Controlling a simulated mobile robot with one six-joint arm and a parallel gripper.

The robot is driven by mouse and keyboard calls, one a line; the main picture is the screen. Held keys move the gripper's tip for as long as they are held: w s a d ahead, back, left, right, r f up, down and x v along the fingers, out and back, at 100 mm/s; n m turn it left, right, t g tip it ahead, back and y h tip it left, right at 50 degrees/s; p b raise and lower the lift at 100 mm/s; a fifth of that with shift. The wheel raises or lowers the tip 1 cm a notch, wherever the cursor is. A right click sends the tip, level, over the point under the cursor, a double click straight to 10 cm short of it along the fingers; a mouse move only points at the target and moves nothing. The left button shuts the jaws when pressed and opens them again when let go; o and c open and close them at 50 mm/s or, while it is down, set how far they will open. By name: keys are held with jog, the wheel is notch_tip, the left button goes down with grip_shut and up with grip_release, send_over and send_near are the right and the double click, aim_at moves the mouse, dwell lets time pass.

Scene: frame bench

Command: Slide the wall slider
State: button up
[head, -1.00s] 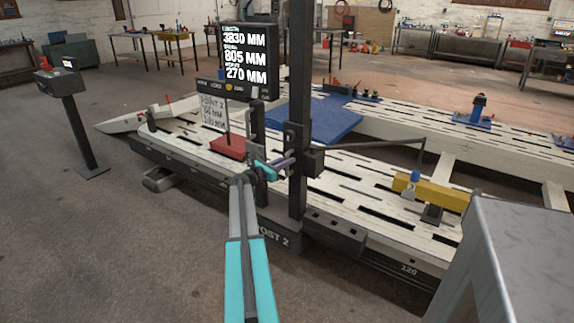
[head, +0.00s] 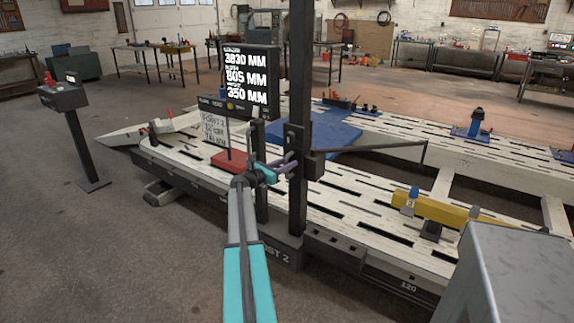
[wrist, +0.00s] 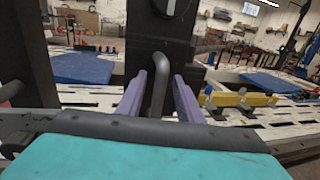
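The wall slider is a dark carriage (head: 313,164) on the tall dark post (head: 298,60) standing at the bench's near edge, marked POST 2. In the wrist view its dark plate (wrist: 140,45) carries a bent grey handle (wrist: 159,85). My gripper (head: 286,166) is at the carriage, its purple fingers (wrist: 160,98) on either side of the handle. It appears shut on the handle; the exact contact is partly hidden. The screen (head: 248,75) beside the post shows three readings in MM, the lowest 350.
The pale slotted frame bench (head: 345,210) extends behind and to the right. A blue panel (head: 325,137), a red block (head: 230,160) and a yellow beam (head: 450,212) lie on it. A grey box (head: 520,270) fills the lower right. A pedestal console (head: 65,97) stands left on open floor.

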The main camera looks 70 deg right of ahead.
jog(key=shift+a, duration=0.1)
jog(key=b+v, duration=0.1)
jog(key=v, duration=1.2)
jog(key=shift+w+a, duration=0.2)
jog(key=shift+a, duration=0.1)
jog(key=shift+w, duration=0.1)
